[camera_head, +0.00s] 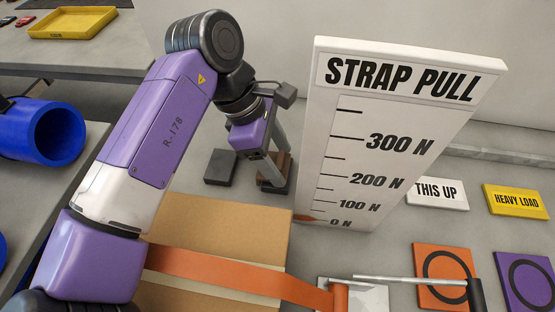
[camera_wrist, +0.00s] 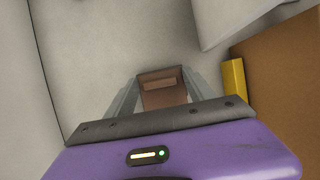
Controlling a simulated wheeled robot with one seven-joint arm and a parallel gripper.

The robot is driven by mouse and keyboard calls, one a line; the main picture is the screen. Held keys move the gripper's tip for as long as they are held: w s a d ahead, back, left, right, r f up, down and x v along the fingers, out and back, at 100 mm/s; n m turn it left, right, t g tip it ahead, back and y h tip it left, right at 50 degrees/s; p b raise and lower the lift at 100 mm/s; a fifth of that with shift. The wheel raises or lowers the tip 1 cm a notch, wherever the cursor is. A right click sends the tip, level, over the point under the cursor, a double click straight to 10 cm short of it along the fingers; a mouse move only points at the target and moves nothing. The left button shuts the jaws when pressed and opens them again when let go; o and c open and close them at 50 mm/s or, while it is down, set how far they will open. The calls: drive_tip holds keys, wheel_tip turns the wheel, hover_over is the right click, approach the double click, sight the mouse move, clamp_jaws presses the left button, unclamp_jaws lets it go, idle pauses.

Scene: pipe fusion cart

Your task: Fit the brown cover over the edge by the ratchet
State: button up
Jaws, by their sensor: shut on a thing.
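The brown cover (camera_wrist: 163,92) sits between the two grey fingers of my gripper (camera_wrist: 160,84) in the wrist view, with both fingers against its sides. In the head view my gripper (camera_head: 276,168) is beyond the far edge of the cardboard box, and the brown cover (camera_head: 284,168) shows partly behind a finger. The ratchet (camera_head: 342,296) is at the bottom right of the box, at the end of the orange strap (camera_head: 215,271). The strap runs across the cardboard box (camera_head: 222,222). The box edge by the ratchet is partly cut off by the frame bottom.
A dark block (camera_head: 220,167) lies left of my gripper. The white strap pull board (camera_head: 345,150) stands close on the right. A yellow piece (camera_wrist: 233,88) is beside the cardboard in the wrist view. A metal bar (camera_head: 415,280) extends right from the ratchet.

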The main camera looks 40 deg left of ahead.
sight(277, 160)
wheel_tip(277, 160, up, 19)
drive_tip(key=p, duration=0.1)
drive_tip(key=shift+f+p, duration=0.2)
drive_tip(key=shift+p, duration=0.1)
